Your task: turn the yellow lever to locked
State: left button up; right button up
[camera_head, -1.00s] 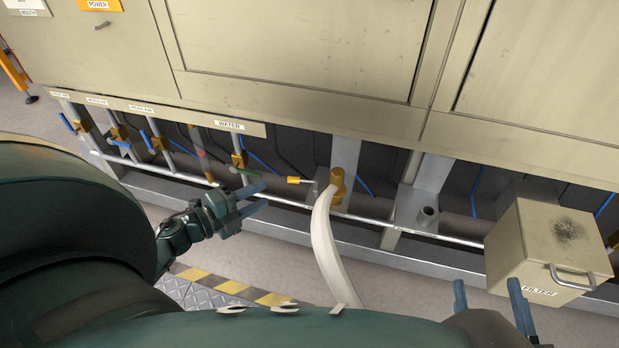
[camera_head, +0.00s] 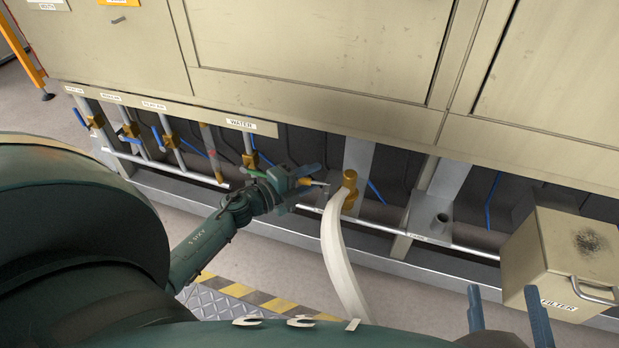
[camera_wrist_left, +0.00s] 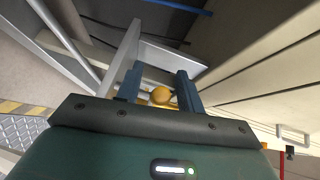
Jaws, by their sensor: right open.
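The yellow lever (camera_head: 307,182) is low under the cabinet, left of a brass fitting (camera_head: 349,185); its grip shows partly between the fingers of my left gripper (camera_head: 308,184). In the left wrist view, the left gripper's two blue fingers (camera_wrist_left: 158,92) stand apart, with a rounded yellow shape (camera_wrist_left: 160,95) between them. Gaps show on both sides of it, and contact cannot be told. My right gripper (camera_head: 508,305) is open and empty at the lower right, in front of the filter box.
A pale hose (camera_head: 340,255) hangs from the brass fitting, right of the left gripper. Several blue-handled valves (camera_head: 160,137) line the pipes at left. The filter box (camera_head: 560,265) is at right. The cabinet (camera_head: 320,50) overhangs the pipes.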

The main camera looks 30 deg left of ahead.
pick_arm(q)
jog(key=shift+c, duration=0.5)
grip_shut()
